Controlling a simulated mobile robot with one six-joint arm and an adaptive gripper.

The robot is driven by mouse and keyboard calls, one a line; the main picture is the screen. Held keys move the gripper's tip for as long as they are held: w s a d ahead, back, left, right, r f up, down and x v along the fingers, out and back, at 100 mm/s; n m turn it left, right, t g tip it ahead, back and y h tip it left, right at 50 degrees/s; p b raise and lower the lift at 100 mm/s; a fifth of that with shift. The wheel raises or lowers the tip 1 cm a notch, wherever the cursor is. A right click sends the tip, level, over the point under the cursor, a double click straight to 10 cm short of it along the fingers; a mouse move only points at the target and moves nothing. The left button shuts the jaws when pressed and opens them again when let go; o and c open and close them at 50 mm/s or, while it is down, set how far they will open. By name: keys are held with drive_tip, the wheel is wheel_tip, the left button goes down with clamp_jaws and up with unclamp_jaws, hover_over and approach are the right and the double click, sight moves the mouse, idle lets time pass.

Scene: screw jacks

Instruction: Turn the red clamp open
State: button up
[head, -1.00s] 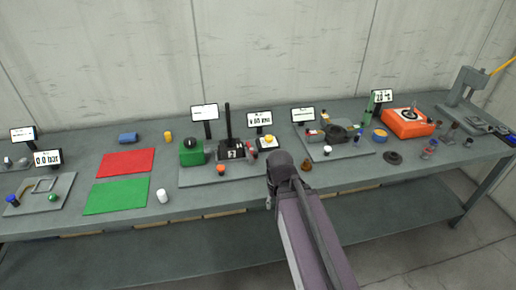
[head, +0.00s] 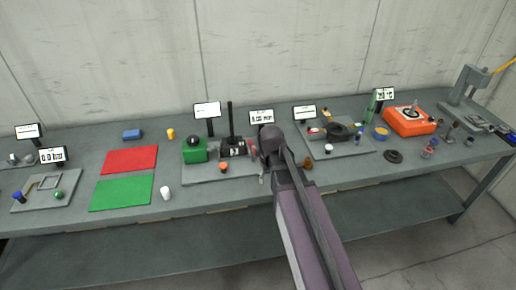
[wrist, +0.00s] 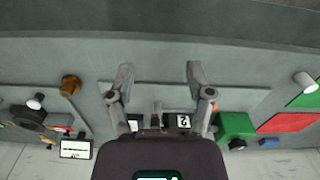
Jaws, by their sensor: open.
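My gripper (wrist: 160,76) is open in the wrist view, with its two grey fingers spread above the front part of a grey base plate (wrist: 222,97). Nothing shows between the fingertips.
A green box (head: 195,149) with a black knob stands left of the block, and an upright black lever (head: 230,118) rises by it. A brown knob (wrist: 70,85) stands beside the plate. Red (head: 130,160) and green (head: 122,193) mats lie left. An orange device (head: 408,122) stands right.

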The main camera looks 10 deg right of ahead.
sight(258, 151)
drive_tip(key=w+r+n+p, duration=0.1)
drive_tip(key=w+r+p, duration=0.2)
drive_tip(key=w, duration=0.7)
drive_tip(key=w+r+n+p, duration=0.2)
drive_tip(key=w+r+p, duration=0.1)
drive_tip(key=w, duration=0.8)
drive_tip(key=shift+r, duration=0.75)
drive_tip(key=shift+w+f, duration=0.1)
drive_tip(key=shift+f, duration=0.1)
wheel_tip(258, 151, down, 13)
drive_tip(key=b, duration=1.3)
drive_tip(key=shift+f, duration=0.2)
drive_tip(key=shift+c, duration=0.2)
